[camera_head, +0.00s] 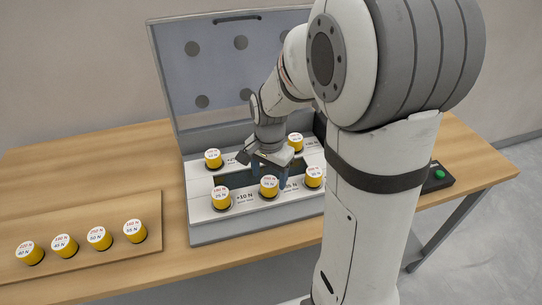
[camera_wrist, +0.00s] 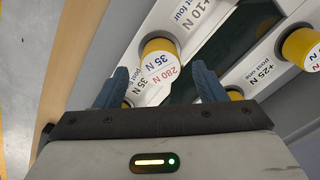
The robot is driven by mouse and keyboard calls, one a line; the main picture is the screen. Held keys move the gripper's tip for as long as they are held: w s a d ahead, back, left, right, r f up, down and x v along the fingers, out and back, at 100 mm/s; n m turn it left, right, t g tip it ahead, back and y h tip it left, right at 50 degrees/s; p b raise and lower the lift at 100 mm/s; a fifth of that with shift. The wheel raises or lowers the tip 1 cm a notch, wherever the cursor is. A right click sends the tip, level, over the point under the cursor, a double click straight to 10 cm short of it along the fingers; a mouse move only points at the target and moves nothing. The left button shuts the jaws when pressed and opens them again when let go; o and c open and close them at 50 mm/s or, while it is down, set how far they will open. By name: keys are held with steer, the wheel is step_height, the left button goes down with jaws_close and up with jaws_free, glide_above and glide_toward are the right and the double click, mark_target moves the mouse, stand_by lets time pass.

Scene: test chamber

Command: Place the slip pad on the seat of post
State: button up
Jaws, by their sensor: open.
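Several yellow cylinders with white printed tops sit on the pale panel of the grey case (camera_head: 215,235). One cylinder (camera_head: 269,187) is at the front middle of the panel; in the wrist view it (camera_wrist: 160,60) reads 280 N and 35 N. My gripper (camera_head: 269,176) is open over the panel at this cylinder. Its blue fingers (camera_wrist: 160,75) stand apart to either side of the cylinder's near end in the wrist view; I cannot tell whether they touch it. Post labels, "post four" with +10 N and "post one" with +25 N, are printed nearby. I cannot tell which thing is the slip pad.
A wooden board (camera_head: 80,217) at the left holds a row of several similar cylinders. The case's lid (camera_head: 220,70) stands open behind. A dark box with a green button (camera_head: 440,174) is at the right. My arm hides the case's right part. The table's back left is clear.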

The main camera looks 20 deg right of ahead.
mark_target(270, 182)
step_height(270, 182, up, 9)
steer(key=s+r+n+t, duration=0.1)
steer(key=s+n+t, duration=0.2)
steer(key=s+n, duration=0.6)
steer(key=s, duration=0.5)
steer(key=shift+s+d+r+n, duration=0.15)
steer(key=shift+d+n, duration=0.1)
steer(key=shift+n, duration=0.15)
stand_by(0.4)
steer(key=shift+c, duration=0.4)
